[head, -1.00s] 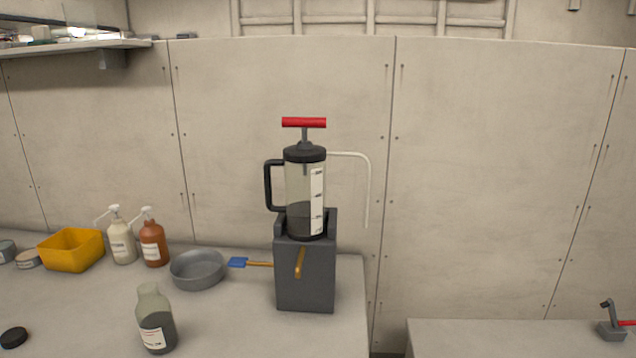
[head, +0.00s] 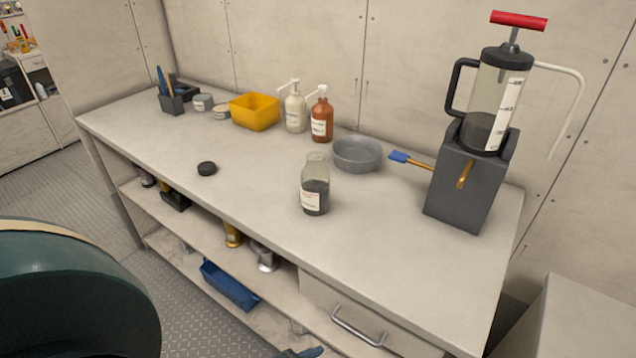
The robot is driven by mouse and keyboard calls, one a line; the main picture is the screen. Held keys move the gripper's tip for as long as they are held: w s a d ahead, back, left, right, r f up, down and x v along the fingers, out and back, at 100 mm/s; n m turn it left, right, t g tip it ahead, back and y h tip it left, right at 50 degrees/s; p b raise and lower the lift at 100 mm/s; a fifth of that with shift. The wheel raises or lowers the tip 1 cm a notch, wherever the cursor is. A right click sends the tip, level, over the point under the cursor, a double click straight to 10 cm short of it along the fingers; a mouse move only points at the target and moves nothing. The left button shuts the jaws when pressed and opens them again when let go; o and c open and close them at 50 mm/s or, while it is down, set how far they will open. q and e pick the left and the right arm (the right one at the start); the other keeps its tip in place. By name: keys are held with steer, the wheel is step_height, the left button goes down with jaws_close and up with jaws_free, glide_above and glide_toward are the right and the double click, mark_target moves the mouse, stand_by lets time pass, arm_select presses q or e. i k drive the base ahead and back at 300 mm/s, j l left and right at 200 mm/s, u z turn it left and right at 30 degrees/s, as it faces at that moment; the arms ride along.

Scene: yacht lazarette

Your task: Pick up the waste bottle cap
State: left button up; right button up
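A small black round cap (head: 207,168), which looks like the waste bottle cap, lies flat on the light workbench (head: 250,190), left of the middle and near the front edge. A clear bottle (head: 315,187) with a white label and dark contents stands upright and open to its right. The cap and the bottle are well apart. Neither of my grippers is in view.
A pump canister (head: 497,100) sits in a grey stand at right. The bench around the cap is clear.

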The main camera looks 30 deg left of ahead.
mark_target(205, 168)
steer(key=u, duration=1.7)
steer(key=i+j, duration=0.25)
steer(key=j, duration=0.2)
steer(key=i+j, duration=0.25)
steer(key=j, duration=0.15)
steer(key=i+j+z, duration=0.15)
steer(key=j+z, duration=0.2)
steer(key=i+j+z, duration=0.1)
steer(key=j+z, duration=0.3)
